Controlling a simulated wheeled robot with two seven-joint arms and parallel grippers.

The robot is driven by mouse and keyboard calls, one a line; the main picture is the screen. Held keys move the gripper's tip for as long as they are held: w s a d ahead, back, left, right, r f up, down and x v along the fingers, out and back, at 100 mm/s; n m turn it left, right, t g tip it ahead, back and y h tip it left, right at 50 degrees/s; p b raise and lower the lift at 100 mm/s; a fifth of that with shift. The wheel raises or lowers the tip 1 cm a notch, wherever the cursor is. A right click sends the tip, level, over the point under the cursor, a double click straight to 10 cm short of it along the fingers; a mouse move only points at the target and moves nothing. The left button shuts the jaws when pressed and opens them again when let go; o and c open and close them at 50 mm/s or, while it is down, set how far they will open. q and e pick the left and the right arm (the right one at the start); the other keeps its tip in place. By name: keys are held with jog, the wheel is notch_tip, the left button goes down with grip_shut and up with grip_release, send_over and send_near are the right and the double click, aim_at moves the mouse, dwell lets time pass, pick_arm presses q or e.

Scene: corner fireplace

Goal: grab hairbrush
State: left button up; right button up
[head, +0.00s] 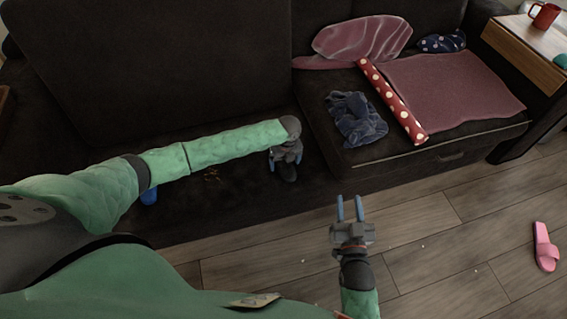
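I cannot clearly make out a hairbrush. My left gripper (286,163) points down over the dark sofa seat, at the end of my green arm. A dark rounded shape (287,173) shows at its fingertips; I cannot tell whether it is a hairbrush or whether the gripper holds it. My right gripper (350,204) is open and empty above the wooden floor, its two blue fingers apart.
The dark sofa (240,205) holds a dark blue crumpled cloth (357,119), a red polka-dot roll (394,103) and pink fabric (455,88). A side table (524,45) carries a red mug (544,15). A pink slipper (545,247) lies on the floor (440,260).

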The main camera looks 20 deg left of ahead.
pick_arm(q)
jog(key=c, duration=0.9)
jog(key=shift+c, duration=0.2)
jog(key=shift+r, duration=0.2)
